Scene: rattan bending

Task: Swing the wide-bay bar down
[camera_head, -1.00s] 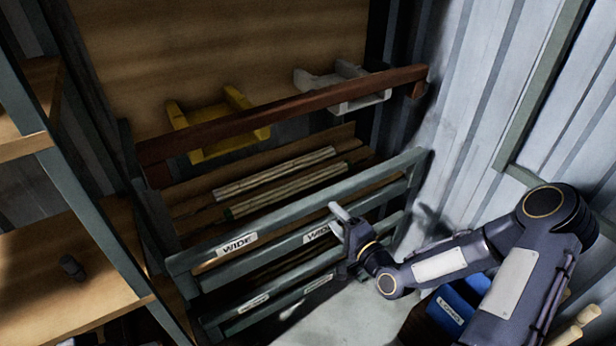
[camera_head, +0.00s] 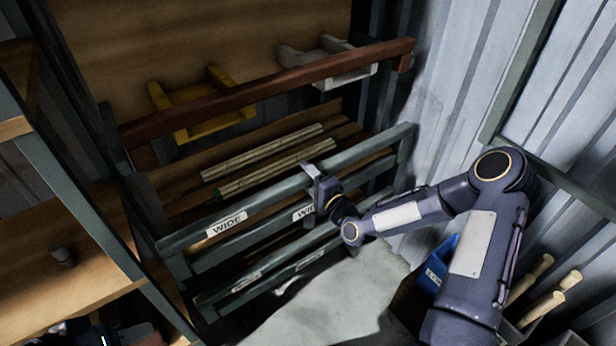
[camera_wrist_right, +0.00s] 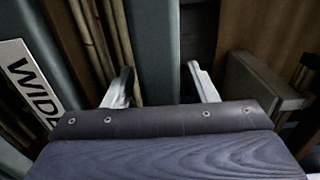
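A grey-green rack has front bars with WIDE labels. My right gripper (camera_head: 315,175) is at the middle of that bar. In the right wrist view, my right gripper (camera_wrist_right: 163,88) is open, with a grey-green bar (camera_wrist_right: 153,40) between its two fingers; I cannot tell whether they touch it. A dark part at the bottom left edge looks like my left gripper (camera_head: 95,335), mostly cut off, fingers unclear.
A reddish-brown bar (camera_head: 270,92) crosses above, in front of a yellow bracket (camera_head: 215,125) and a grey bracket (camera_head: 330,80). Pale rattan poles (camera_head: 270,150) lie behind the front bars. A shelf unit (camera_head: 75,225) is at left; a blue bin (camera_head: 437,270) is at right.

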